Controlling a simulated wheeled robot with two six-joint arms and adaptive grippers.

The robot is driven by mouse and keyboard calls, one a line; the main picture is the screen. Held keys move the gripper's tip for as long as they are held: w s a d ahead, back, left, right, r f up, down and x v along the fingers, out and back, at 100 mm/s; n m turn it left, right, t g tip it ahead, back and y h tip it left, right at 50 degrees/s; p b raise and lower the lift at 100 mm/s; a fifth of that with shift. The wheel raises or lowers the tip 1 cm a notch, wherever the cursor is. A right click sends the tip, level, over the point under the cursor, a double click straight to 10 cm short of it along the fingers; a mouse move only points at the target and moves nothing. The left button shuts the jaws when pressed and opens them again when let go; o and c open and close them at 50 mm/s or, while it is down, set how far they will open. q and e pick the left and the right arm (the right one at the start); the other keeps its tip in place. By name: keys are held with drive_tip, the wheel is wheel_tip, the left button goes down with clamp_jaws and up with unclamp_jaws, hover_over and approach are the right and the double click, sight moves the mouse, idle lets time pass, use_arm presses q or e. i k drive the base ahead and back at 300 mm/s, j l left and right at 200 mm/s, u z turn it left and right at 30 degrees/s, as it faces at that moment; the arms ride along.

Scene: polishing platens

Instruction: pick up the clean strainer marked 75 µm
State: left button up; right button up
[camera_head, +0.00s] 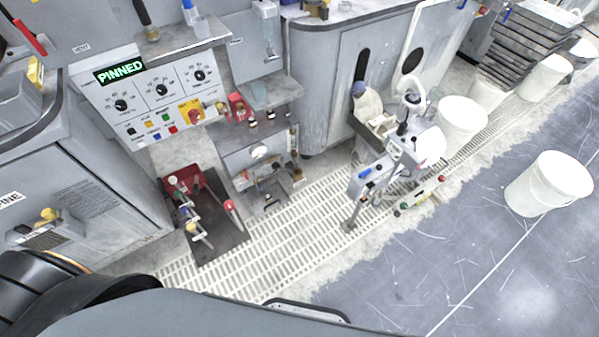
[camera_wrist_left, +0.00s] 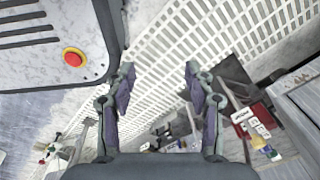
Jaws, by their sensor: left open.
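I cannot make out a strainer marked 75 µm in either view; no such marking is readable. My left gripper (camera_wrist_left: 158,78) is open in the left wrist view, with nothing between its fingers. It hangs over the pale slotted floor grating (camera_wrist_left: 170,45), with small items beyond and below the fingers. In the head view the left gripper does not show. My right gripper shows in neither view.
A control panel (camera_head: 150,92) with a lit PINNED sign stands at the left. A dark mat (camera_head: 218,240) with red-and-white fittings lies on the grating (camera_head: 290,235). A wheeled stand (camera_head: 365,180) and white buckets (camera_head: 548,185) stand rightward. Grey floor (camera_head: 450,260) is open at lower right.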

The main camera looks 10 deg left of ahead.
sight(271, 116)
drive_tip(key=k+l+u, duration=0.2)
drive_tip(key=k, duration=0.45)
drive_tip(key=k+l+u, duration=0.25)
drive_tip(key=k, duration=0.45)
drive_tip(key=i+j, duration=0.3)
drive_tip(key=i, duration=0.2)
drive_tip(key=i+j, duration=0.65)
drive_tip(key=i, duration=0.3)
